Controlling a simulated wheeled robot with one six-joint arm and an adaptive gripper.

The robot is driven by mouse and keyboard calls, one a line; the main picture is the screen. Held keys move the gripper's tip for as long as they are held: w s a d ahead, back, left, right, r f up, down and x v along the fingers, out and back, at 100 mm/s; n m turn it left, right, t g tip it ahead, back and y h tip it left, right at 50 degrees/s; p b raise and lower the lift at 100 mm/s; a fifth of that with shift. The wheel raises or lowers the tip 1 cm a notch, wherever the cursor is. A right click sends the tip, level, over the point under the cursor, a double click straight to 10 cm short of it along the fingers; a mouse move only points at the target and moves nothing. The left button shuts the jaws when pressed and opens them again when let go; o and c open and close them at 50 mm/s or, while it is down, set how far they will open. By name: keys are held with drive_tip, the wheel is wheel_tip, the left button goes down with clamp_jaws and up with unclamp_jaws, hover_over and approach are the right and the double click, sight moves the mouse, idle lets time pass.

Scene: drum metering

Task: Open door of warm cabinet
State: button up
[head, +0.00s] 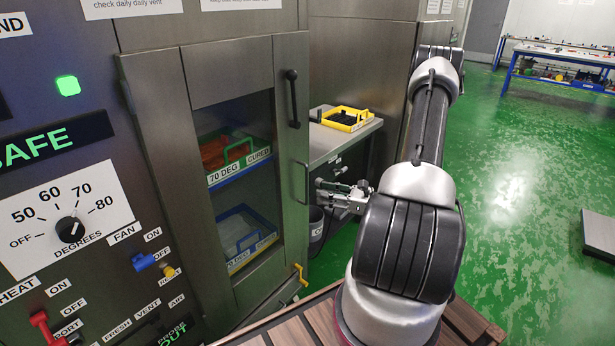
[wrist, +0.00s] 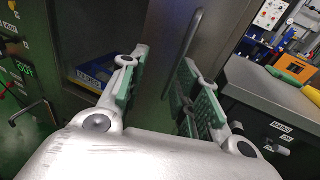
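The warm cabinet (head: 140,170) has a steel door (head: 232,83) with a tall window, and it looks shut. A black lever (head: 292,98) is upright on the door's upper right. A thin upright bar handle (head: 300,183) is below it, near the door's right edge. My gripper (head: 322,190) is just right of that handle, pointing left at it. In the wrist view my gripper (wrist: 164,66) is open, with green pads apart. The bar handle (wrist: 184,50) shows in the gap between the fingertips, seemingly ahead of them. I see no contact.
Behind the window are bins labelled 70 DEG (head: 240,167) and another bin below (head: 250,240). A yellow handle (head: 300,275) is low down. A counter with a yellow tray (head: 346,120) stands right of the cabinet. The green floor (head: 530,150) on the right is mostly clear.

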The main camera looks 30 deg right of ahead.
drive_tip(key=shift+m+t+h, duration=0.5)
drive_tip(key=shift+t, duration=0.2)
drive_tip(key=w, duration=0.3)
drive_tip(key=w+a+r, duration=0.1)
drive_tip(key=w, duration=0.1)
drive_tip(key=w+a, duration=0.1)
drive_tip(key=w, duration=0.2)
drive_tip(key=shift+w+a+r, duration=0.15)
drive_tip(key=shift+w+r, duration=0.2)
clamp_jaws()
